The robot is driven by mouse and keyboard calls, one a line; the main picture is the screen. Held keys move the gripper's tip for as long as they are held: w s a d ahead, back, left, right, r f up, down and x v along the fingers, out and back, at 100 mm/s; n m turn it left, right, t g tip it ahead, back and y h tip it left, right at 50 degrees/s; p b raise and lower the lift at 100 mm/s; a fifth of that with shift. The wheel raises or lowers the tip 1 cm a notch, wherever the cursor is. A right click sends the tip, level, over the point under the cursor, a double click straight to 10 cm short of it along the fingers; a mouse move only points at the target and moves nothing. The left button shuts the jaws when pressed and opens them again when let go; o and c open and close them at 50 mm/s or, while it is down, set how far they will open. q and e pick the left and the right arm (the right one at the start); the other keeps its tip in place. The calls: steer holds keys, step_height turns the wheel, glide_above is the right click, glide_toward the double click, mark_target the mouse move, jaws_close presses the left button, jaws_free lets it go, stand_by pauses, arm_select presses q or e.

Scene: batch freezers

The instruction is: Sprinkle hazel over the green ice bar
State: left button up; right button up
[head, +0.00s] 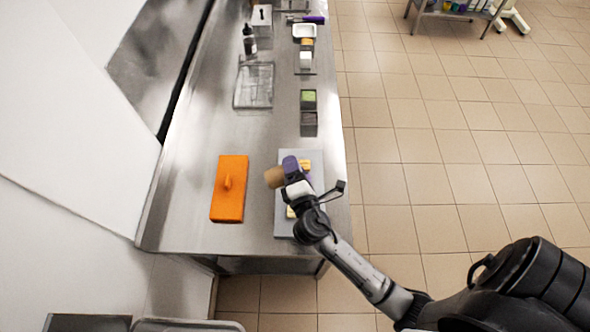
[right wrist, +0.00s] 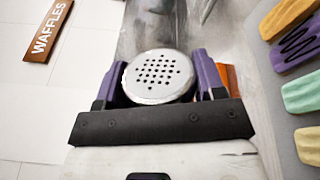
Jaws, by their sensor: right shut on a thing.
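My right gripper (head: 281,171) is shut on a shaker (head: 273,177), a tan cylinder in the head view. Its round silver lid with holes (right wrist: 158,77) sits between the purple fingers (right wrist: 160,85) in the right wrist view. The shaker is above the left edge of the grey board (head: 284,228). The green ice bar (right wrist: 302,92) lies on that board in the right wrist view, between a purple bar with dark zigzags (right wrist: 297,45) and a pale yellow bar (right wrist: 309,145). My arm hides it in the head view. The shaker is apart from the green bar. My left gripper is not in view.
An orange block with a handle (head: 229,190) lies left of the board. Green (head: 308,100) and dark (head: 308,124) containers stand beyond it, with a clear tray (head: 253,85) and dark bottle (head: 249,40). The steel counter's right edge is close to the board.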

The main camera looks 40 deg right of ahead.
steer(key=shift+f+m+b, duration=1.25)
steer(key=shift+f+b, duration=0.6)
steer(key=shift+b, duration=0.75)
steer(key=shift+f+m+b, duration=1.25)
steer(key=shift+f+b, duration=0.55)
steer(key=shift+b, duration=0.8)
steer(key=m+b, duration=0.2)
steer(key=shift+f+m, duration=0.3)
steer(key=shift+f, duration=0.05)
steer(key=shift+f+m+b, duration=0.15)
steer(key=shift+m+b, duration=0.35)
steer(key=shift+m, duration=0.3)
